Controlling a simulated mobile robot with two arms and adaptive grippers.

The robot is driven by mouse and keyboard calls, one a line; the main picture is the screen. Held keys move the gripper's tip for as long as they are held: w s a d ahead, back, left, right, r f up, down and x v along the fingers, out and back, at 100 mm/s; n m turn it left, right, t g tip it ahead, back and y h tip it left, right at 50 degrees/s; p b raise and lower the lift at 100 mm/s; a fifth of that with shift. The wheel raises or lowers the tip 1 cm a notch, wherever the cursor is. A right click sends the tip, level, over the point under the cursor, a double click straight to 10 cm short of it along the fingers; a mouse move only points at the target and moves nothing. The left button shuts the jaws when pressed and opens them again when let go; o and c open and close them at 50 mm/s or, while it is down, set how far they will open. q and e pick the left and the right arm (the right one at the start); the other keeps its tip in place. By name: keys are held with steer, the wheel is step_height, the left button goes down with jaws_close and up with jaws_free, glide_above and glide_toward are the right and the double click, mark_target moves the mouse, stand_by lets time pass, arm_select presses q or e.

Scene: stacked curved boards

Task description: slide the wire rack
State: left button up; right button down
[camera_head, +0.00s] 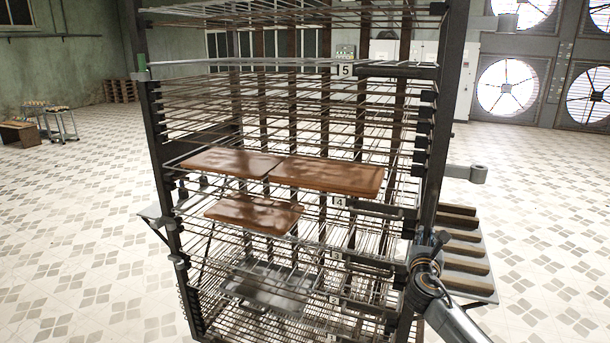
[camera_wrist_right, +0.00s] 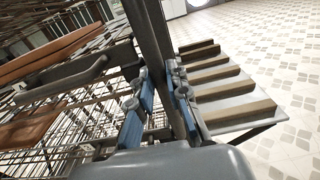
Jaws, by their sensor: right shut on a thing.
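The tall wire rack (camera_head: 153,130) fills the middle of the head view, with dark upright posts and many stacked wire shelves. My right gripper (camera_head: 428,245) is at the rack's front right corner. In the right wrist view its blue-padded fingers (camera_wrist_right: 163,105) lie on both sides of the dark upright post (camera_wrist_right: 152,40), shut on it. The exact contact is partly hidden. My left gripper is not in view.
Brown curved boards (camera_head: 328,175) lie on the middle shelves, with another board (camera_head: 253,213) on a lower shelf. A side ledge with wooden slats (camera_head: 455,247) sticks out right of the rack, close to my right gripper. Tiled floor (camera_head: 540,200) is open on both sides.

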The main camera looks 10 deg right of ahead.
stand_by(0.5)
steer(key=shift+w+d+r+b, duration=0.2)
steer(key=shift+w+d+b, duration=0.15)
steer(key=shift+b, duration=0.05)
steer(key=b+x, duration=0.7)
steer(key=x, duration=0.4)
steer(key=shift+w+f, duration=0.35)
steer(key=shift+f, duration=0.1)
